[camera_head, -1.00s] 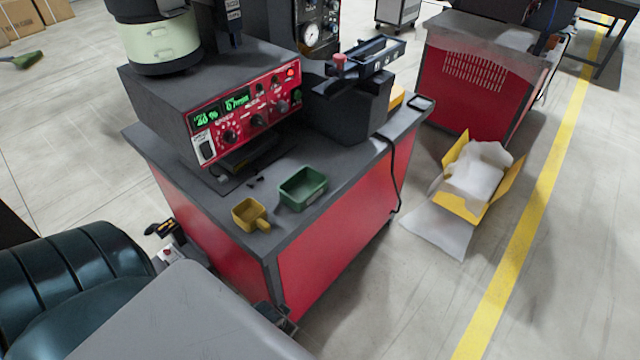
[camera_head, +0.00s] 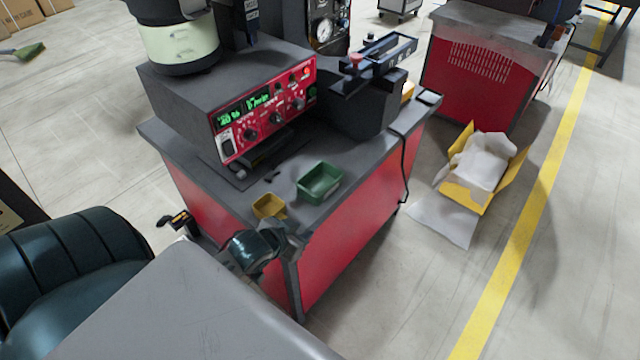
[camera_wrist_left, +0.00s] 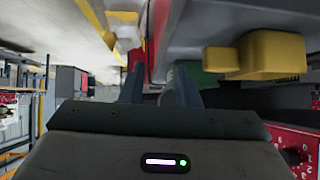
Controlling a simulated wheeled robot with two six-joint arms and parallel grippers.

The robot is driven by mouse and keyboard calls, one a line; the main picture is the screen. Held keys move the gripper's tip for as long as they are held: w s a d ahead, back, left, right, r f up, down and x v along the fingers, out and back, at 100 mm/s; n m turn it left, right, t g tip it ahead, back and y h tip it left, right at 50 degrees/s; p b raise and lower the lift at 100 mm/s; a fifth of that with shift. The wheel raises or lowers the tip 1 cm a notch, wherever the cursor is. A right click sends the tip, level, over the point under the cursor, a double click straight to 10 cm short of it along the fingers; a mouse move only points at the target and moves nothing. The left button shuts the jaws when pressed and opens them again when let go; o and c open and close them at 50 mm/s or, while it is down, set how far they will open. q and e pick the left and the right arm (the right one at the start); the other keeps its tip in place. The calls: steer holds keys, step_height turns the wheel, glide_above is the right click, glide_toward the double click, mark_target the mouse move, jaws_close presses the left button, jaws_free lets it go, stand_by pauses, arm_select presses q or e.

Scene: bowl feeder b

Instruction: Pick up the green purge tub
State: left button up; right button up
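The green purge tub (camera_head: 319,183) is an open rectangular tub standing upright on the grey top of the red cart (camera_head: 345,245), near its front edge. My left gripper (camera_head: 288,240) is in front of the cart's near corner, lower in the picture than the tub and apart from it. In the left wrist view, my left gripper's two fingers (camera_wrist_left: 158,88) are apart with nothing between them. My right gripper is not in view.
The yellow scoop (camera_head: 268,206) sits left of the tub, close to my left gripper. A red control box (camera_head: 265,110) and a dark feeder unit (camera_head: 365,105) stand behind. A yellow carton (camera_head: 470,190) lies on the floor to the right.

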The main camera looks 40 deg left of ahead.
mark_target(328, 188)
arm_select(q)
steer(key=w+a+r+t, duration=0.1)
steer(key=w, duration=0.1)
steer(key=w+a+r+t, duration=0.1)
steer(key=w, duration=0.1)
steer(key=w+a+r+t+h, duration=0.1)
steer(key=w+a, duration=0.1)
steer(key=shift+w+a, duration=0.15)
steer(key=shift+w, duration=0.2)
steer(key=x, duration=0.5)
steer(key=shift+r, duration=0.15)
steer(key=x, duration=0.2)
steer(key=d+p+x, duration=0.1)
steer(key=x, duration=0.1)
steer(key=shift+w, duration=0.75)
steer(key=shift+s, duration=0.1)
steer(key=shift+c, duration=0.4)
jaws_close()
